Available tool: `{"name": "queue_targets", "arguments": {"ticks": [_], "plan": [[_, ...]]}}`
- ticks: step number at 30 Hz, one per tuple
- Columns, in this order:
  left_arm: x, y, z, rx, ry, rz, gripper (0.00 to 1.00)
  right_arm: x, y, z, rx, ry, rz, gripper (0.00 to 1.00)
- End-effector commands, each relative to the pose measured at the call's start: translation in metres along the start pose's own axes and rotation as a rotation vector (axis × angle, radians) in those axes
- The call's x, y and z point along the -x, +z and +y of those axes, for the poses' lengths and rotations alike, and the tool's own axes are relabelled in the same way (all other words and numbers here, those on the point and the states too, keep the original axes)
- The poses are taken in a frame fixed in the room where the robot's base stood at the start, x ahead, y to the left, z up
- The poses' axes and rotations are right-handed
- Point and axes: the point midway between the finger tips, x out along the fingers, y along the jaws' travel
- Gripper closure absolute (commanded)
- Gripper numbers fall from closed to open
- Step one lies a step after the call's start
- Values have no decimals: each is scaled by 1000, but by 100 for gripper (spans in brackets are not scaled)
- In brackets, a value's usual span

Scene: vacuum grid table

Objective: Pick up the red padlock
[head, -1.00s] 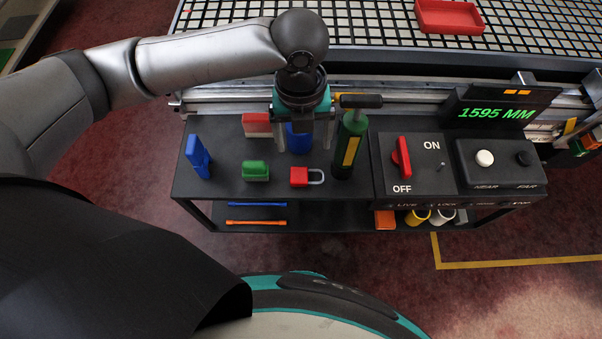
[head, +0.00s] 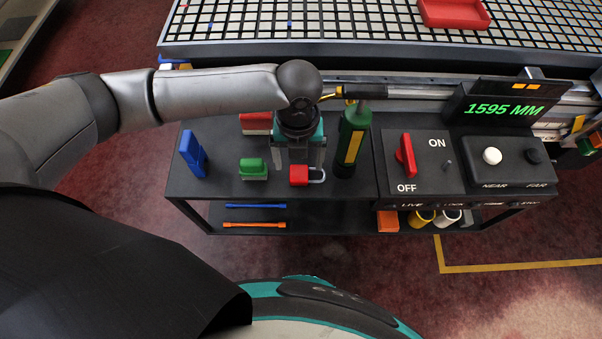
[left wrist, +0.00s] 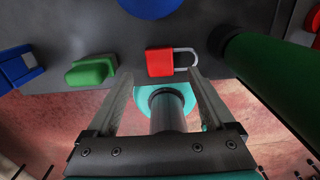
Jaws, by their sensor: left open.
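The red padlock (head: 299,175) lies on the black cart top near its front edge, with its grey shackle pointing right. It also shows in the left wrist view (left wrist: 159,62), just beyond the fingertips and between their lines. My left gripper (head: 299,172) is open and points down over the padlock, one finger to each side of its body in the head view. In the left wrist view my left gripper (left wrist: 157,78) has nothing between its fingers. I cannot tell whether a finger touches the padlock. My right gripper is not in view.
A green block-shaped item (head: 253,169) lies left of the padlock, and a blue item (head: 193,153) farther left. A green bottle-like tool (head: 352,140) stands close on the right. A control panel with a red switch (head: 405,155) is farther right. A red tray (head: 454,14) sits on the grid table.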

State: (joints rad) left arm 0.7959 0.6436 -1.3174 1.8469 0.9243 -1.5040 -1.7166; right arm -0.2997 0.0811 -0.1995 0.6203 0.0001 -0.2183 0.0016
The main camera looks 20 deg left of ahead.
Motion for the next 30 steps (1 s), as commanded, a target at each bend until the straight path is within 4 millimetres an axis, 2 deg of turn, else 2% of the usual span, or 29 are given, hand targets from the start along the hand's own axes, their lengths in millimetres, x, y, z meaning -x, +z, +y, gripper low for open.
{"name": "queue_targets", "arguments": {"ticks": [3, 7, 12, 15, 30], "plan": [[-22, 1, 0, 0, 2, 2, 12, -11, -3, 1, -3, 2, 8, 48], [-41, 1, 0, -1, 2, 3, 12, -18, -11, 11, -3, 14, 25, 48], [-44, 2, 0, -1, 1, 0, 12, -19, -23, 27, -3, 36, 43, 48], [-44, 2, 0, -1, 1, 0, 12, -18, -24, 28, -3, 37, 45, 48], [-44, 2, 0, -1, 1, 0, 68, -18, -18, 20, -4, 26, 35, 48]]}}
